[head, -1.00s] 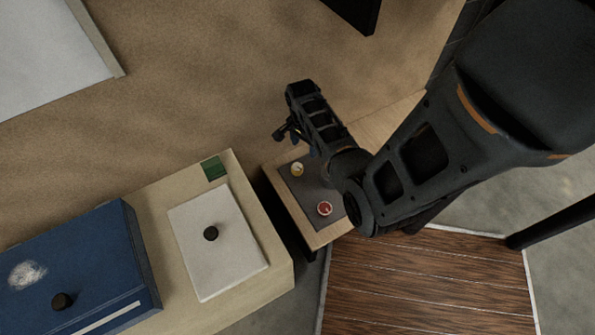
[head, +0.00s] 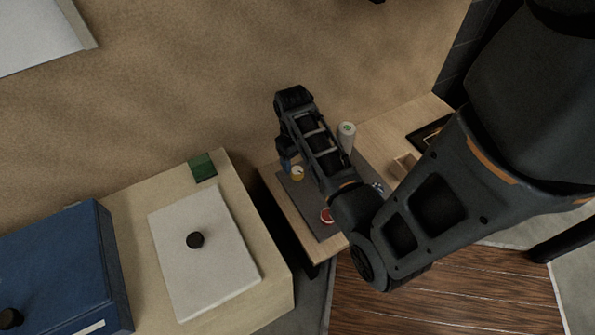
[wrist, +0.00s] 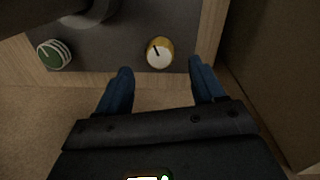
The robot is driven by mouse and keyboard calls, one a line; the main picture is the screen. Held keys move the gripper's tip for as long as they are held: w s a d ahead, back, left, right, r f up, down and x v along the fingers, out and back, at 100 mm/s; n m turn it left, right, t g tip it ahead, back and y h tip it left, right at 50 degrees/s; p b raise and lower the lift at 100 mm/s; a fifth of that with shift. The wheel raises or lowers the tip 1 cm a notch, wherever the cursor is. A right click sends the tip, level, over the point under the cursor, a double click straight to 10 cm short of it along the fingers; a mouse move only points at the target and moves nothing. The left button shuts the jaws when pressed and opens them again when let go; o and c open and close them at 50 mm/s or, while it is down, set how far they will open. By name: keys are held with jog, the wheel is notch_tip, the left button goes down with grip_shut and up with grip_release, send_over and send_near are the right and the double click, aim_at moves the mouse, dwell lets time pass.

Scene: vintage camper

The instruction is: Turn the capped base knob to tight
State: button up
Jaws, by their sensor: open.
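A yellow knob with a white cap (wrist: 160,53) and a dark pointer line stands on the dark grey panel. It also shows in the head view (head: 297,174), partly beside my arm. My gripper (wrist: 161,68) is open and empty, with one blue finger to each side of the yellow knob's near edge; no contact is visible. A green-topped knob with white stripes (wrist: 54,54) stands to its left in the wrist view. I cannot tell which knob the task means by capped base.
The grey panel (head: 314,220) lies in a wooden frame. A white cylinder with a green top (head: 347,132) rises behind my arm. A cream cabinet with a white plate (head: 202,272) and a blue box (head: 60,268) stand left. A brown wall (wrist: 268,65) rises close right in the wrist view.

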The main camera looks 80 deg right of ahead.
aim_at(297, 171)
notch_tip(297, 171, down, 5)
jog(key=shift+s+d+f+b, duration=0.1)
jog(key=shift+d+f+b, duration=0.1)
jog(key=shift+b, duration=0.7)
jog(key=shift+a, duration=0.1)
jog(key=shift+c, duration=0.4)
jog(key=c, duration=1)
jog(key=shift+r+m+p, duration=0.2)
jog(key=shift+m+p, duration=0.1)
jog(key=shift+p, duration=0.25)
jog(key=shift+f+m+p, duration=0.15)
jog(key=shift+m+p, duration=0.35)
jog(key=o, duration=1.1)
